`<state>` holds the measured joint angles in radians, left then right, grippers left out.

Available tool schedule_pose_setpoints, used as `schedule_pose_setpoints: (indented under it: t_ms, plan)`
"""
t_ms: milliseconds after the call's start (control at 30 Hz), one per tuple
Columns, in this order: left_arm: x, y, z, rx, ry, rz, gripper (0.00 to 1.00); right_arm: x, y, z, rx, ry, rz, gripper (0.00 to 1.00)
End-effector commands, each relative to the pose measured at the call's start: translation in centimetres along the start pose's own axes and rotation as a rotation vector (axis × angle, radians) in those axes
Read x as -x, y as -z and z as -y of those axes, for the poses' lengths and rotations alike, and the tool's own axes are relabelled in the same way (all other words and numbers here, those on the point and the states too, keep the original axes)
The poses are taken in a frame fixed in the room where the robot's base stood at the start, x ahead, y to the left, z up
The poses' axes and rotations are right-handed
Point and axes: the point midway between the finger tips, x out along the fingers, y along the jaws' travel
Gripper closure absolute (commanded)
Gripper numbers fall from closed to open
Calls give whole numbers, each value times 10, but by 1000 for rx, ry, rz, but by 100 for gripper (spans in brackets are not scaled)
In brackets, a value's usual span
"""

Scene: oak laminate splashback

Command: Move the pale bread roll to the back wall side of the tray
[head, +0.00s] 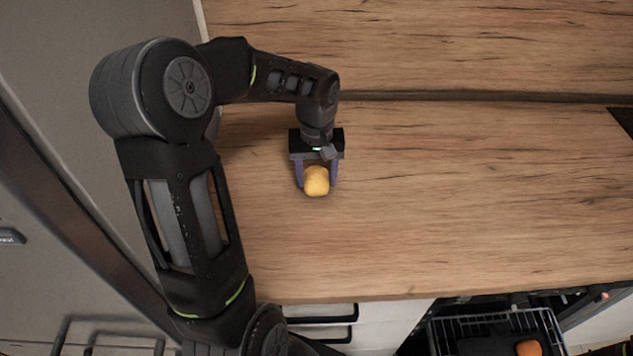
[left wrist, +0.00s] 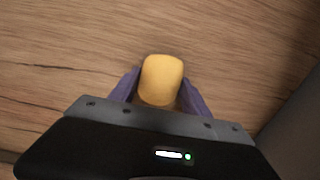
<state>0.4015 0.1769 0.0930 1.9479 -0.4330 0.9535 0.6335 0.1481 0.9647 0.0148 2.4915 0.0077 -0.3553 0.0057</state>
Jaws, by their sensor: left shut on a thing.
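My left gripper (head: 317,181) is over the wooden countertop, shut on a rounded yellow-orange roll (head: 317,182). In the left wrist view the roll (left wrist: 161,80) sits between the two purple fingers of the gripper (left wrist: 158,93). I cannot tell whether the roll touches the counter or is held just above it. No tray shows on the counter in either view. My right gripper is not in view.
The wooden countertop (head: 450,200) is bare and clear to the right of the gripper. The oak splashback (head: 450,45) rises behind it. Below the front edge, an open dishwasher rack (head: 475,326) holds an orange object (head: 528,348). A dark panel (head: 624,120) lies at the far right.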

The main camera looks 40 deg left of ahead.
Motion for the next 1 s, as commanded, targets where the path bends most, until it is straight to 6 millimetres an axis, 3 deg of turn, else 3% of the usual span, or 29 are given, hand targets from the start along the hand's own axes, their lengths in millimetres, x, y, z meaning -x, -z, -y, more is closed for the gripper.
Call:
schedule_pose_setpoints:
  t_ms: [33,433,467,733,1000]
  plan:
    - [-8,0,0,0,0,0,85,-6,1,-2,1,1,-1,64]
    - [-11,0,0,0,-1,-1,85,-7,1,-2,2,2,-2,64]
    - [-10,0,0,0,-1,-1,44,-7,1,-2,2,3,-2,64]
    - [-9,0,0,0,-1,0,23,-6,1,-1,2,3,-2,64]
    - [-8,0,0,0,-1,0,23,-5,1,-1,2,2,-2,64]
